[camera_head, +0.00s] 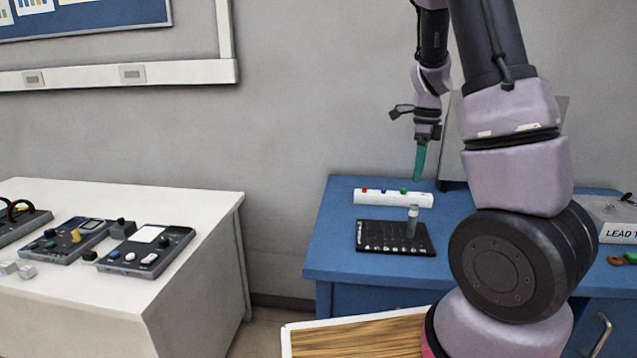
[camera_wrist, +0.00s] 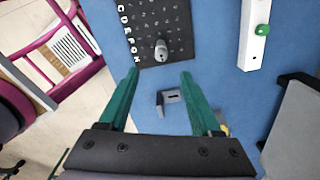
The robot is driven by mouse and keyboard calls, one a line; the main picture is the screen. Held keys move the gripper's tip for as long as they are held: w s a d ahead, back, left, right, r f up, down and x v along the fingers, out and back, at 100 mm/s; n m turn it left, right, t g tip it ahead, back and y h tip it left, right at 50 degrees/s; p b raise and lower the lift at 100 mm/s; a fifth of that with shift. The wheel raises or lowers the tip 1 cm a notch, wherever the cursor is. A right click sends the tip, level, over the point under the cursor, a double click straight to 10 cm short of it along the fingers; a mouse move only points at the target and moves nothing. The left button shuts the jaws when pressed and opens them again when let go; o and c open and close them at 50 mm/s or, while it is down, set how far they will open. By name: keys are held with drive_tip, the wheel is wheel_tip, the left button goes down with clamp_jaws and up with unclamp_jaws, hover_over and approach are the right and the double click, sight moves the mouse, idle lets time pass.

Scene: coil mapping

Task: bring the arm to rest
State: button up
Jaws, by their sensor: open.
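My gripper (camera_head: 420,162) hangs with its green fingers pointing down above the back of the blue table (camera_head: 330,232). In the wrist view my gripper (camera_wrist: 160,78) has its two green fingers spread apart, with nothing held between them. A grey cylinder (camera_head: 412,222) stands upright on the black lettered board (camera_head: 380,238) on that table. In the wrist view the cylinder (camera_wrist: 161,50) shows on the board's near edge, beyond the fingertips. My arm rises at the right of the head view and bends over to the gripper.
A white bar (camera_head: 393,198) with coloured knobs lies behind the board. A small grey bracket (camera_wrist: 172,98) lies on the blue surface in the wrist view. A white table (camera_head: 190,205) with control boxes stands left. A box marked LEAD (camera_head: 615,232) sits at the right.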

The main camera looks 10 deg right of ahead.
drive_tip(key=s+a+r+n+t+y, duration=0.1)
drive_tip(key=s+a+r+n+t, duration=0.2)
drive_tip(key=s+a+r+n, duration=0.3)
drive_tip(key=s+a+r+n+t, duration=0.4)
drive_tip(key=s+a+r+n, duration=0.3)
drive_tip(key=s+r+n, duration=0.6)
drive_tip(key=shift+s+r+n+y, duration=0.25)
drive_tip(key=shift+r+n+y, duration=0.25)
drive_tip(key=shift+n, duration=0.4)
